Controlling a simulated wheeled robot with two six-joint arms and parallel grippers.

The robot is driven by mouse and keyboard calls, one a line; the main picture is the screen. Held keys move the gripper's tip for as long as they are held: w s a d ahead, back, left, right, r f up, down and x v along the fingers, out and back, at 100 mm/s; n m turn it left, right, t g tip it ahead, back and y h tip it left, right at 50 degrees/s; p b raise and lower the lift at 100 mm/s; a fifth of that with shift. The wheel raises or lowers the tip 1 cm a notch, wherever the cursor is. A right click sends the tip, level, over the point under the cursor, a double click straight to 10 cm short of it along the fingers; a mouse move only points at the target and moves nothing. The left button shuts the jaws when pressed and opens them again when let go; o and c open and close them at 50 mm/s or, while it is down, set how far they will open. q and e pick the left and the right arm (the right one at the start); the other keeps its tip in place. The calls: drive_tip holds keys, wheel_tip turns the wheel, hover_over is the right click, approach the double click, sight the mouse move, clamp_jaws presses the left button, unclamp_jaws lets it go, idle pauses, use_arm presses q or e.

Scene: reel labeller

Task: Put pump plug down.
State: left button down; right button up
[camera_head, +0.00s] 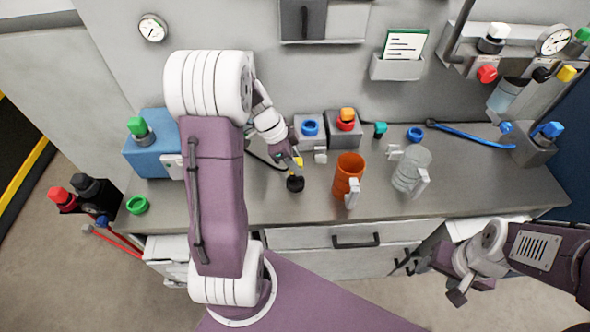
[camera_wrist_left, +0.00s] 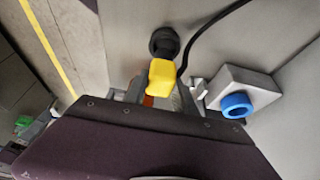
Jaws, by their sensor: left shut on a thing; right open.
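The pump plug (camera_wrist_left: 160,78) is a yellow block, and it sits between the two fingers of my left gripper (camera_wrist_left: 160,90) in the left wrist view. My left gripper is shut on it. In the head view only a small yellow part of the plug (camera_head: 298,162) shows at the tip of my left gripper (camera_head: 291,160), over the grey worktop. A round black piece (camera_head: 295,183) lies just in front of the yellow part; I cannot tell whether they touch. A black cable (camera_wrist_left: 212,20) runs beside the plug. My right gripper (camera_head: 437,281) is open and empty, low at the right.
The worktop (camera_head: 250,205) is clear left of the orange mug (camera_head: 347,174). A clear mug (camera_head: 408,170) stands further right. Behind are grey blocks with a blue ring (camera_head: 310,128) and a red-orange knob (camera_head: 346,120). A blue box (camera_head: 150,158) stands left.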

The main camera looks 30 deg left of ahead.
use_arm(q)
wheel_tip(320, 180, down, 4)
drive_tip(key=shift+d+r, duration=0.1)
drive_tip(key=shift+r, duration=0.15)
drive_tip(key=shift+w+f, duration=0.1)
drive_tip(key=shift+f, duration=0.25)
drive_tip(key=shift+f+b, duration=0.1)
drive_tip(key=shift+b, duration=0.2)
drive_tip(key=c, duration=1)
unclamp_jaws()
